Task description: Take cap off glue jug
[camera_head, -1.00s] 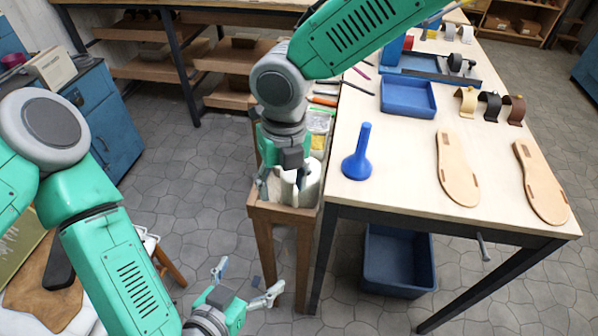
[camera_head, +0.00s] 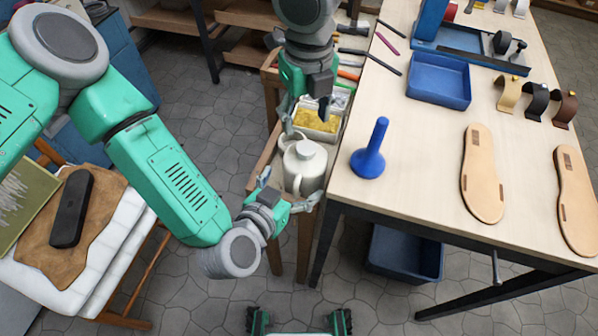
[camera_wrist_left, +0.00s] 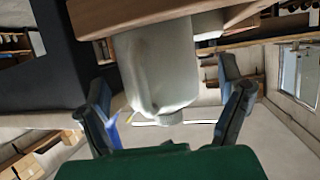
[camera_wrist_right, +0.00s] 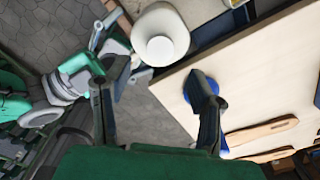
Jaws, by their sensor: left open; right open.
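The white glue jug (camera_head: 301,178) stands upright on a wooden stand beside the table, its round pale cap (camera_head: 304,149) on top. My left gripper (camera_head: 289,190) is open at the near side of the jug, with fingers on either side of it. In the left wrist view the picture is upside down; the jug (camera_wrist_left: 155,62) and cap (camera_wrist_left: 169,118) lie between and beyond the open fingers. My right gripper (camera_head: 305,118) is open just behind and above the jug. In the right wrist view the cap (camera_wrist_right: 160,48) is beyond the open fingers, not between them; whether anything touches cannot be told.
The wooden stand (camera_head: 262,166) is narrow. A tray with yellow contents (camera_head: 318,122) sits behind the jug. On the table (camera_head: 420,170), a blue tool (camera_head: 369,160) stands near the left edge, with a blue bin (camera_head: 439,82) and sandal soles (camera_head: 482,175) farther right.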

